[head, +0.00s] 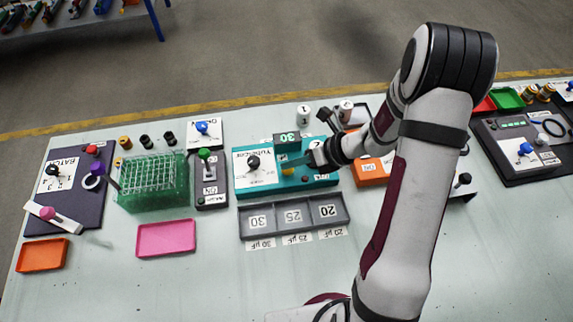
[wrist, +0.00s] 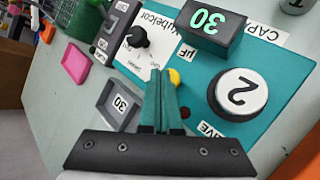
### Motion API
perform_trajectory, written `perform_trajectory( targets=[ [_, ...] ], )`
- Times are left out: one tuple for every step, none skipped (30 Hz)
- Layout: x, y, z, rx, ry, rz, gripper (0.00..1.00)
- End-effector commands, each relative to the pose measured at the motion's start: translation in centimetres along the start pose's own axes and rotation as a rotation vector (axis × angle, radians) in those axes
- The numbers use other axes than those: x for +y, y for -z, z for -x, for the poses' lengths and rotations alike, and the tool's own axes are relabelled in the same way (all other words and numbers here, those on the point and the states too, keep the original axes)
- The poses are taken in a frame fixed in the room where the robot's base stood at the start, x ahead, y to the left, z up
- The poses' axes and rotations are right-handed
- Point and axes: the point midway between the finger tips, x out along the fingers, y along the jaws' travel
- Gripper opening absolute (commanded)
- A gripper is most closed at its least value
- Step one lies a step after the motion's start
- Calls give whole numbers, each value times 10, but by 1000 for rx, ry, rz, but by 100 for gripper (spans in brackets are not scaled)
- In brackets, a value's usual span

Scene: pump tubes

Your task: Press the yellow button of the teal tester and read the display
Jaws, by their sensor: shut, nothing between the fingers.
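The teal tester (head: 300,184) lies mid-table and also shows in the wrist view (wrist: 203,70). Its black display (head: 287,137) is lit with a green 30, also readable in the wrist view (wrist: 208,20). The yellow button (head: 289,171) is on the tester's face; in the wrist view the button (wrist: 175,76) shows right beside my fingertips. My gripper (wrist: 163,74) is shut and empty, its fingertips over the tester by the button. I cannot tell whether they touch it. A white-topped canister marked 2 (wrist: 241,91) stands on the tester. A black knob (head: 253,163) sits on its white panel.
A grey tray (head: 293,230) with compartments labelled 30, 25 and 20 lies in front of the tester. A green rack (head: 154,195) and pink tray (head: 166,239) are at left. An orange unit (head: 370,174) is close at right. The front table area is clear.

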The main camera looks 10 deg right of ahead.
Motion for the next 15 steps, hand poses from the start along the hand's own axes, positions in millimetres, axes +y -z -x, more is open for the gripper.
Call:
perform_trajectory(
  targets=[
    [1,-1,2,0,0,1,0],
    [2,-2,3,0,0,1,0],
    [3,-3,4,0,0,0,0],
    [4,-4,6,0,0,-1,0],
    [5,-4,6,0,0,-1,0],
    [5,-4,6,0,0,-1,0],
    [5,-4,6,0,0,-1,0],
    [5,-4,6,0,0,-1,0],
    [5,-4,6,0,0,-1,0],
    [5,-4,6,0,0,-1,0],
    [5,-4,6,0,0,-1,0],
    [6,-6,8,0,0,1,0],
    [7,-7,10,-1,0,2,0],
    [8,-9,12,-1,1,2,0],
    [11,-12,16,-2,2,3,0]
  ],
)
